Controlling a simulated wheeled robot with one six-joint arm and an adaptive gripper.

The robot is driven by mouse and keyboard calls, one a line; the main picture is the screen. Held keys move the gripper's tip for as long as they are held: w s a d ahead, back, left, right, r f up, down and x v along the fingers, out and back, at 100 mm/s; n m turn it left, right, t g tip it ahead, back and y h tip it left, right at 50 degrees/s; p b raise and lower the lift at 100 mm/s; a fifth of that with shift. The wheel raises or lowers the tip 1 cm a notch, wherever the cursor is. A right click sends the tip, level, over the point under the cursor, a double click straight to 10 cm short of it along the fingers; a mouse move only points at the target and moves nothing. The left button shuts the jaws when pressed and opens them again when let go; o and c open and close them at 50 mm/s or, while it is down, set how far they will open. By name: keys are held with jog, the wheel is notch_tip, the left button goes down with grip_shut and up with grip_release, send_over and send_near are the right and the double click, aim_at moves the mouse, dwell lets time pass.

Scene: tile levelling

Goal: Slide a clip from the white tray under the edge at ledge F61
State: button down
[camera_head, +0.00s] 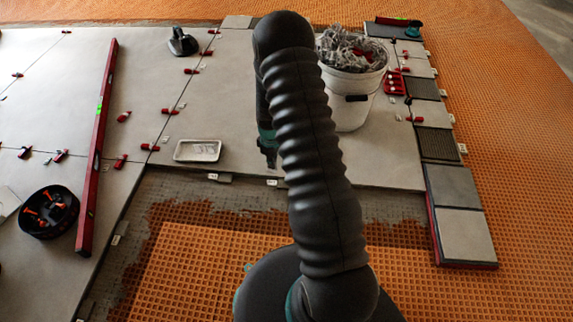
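The white tray (183,154) is shallow and lies on the grey tiles left of my arm. Some small pale pieces show in it, but I cannot count the clips. My gripper (267,158) points down at the right of the tray, apart from it, near the front tile edge. My sleeved arm hides part of it, so its fingers and anything between them are unclear. Small tags or clips stand along the tile edge, one (219,177) below the tray and one (272,182) below the gripper. Their lettering is too small to read, so I cannot tell which is ledge F61.
A white bucket (345,105) of grey scraps stands right of my arm. A red level (97,150) and a black round bowl (48,213) with orange pieces lie left. A black tool (182,42) sits at the back. Orange matting (205,270) fills the open area in front.

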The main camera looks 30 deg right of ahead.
jog(key=shift+s+d+f+n+b, duration=0.1)
jog(key=shift+d+f+n+b, duration=0.6)
jog(key=shift+f, duration=1.25)
jog(key=shift+w+d+f+n+b, duration=0.1)
jog(key=shift+d+f+n+b, duration=0.25)
jog(key=shift+d+f, duration=1.15)
jog(key=shift+s+d+f+n+b, duration=0.1)
jog(key=shift+d+f+n+b, duration=0.4)
jog(key=shift+f, duration=1.95)
jog(key=shift+a+f, duration=0.1)
jog(key=shift+f, duration=0.05)
jog(key=shift+w+d+b, duration=0.25)
jog(key=shift+w+b, duration=0.15)
jog(key=shift+w, duration=0.05)
jog(key=c, duration=1.2)
grip_release()
jog(key=shift+c, duration=0.2)
notch_tip(320, 180, up, 12)
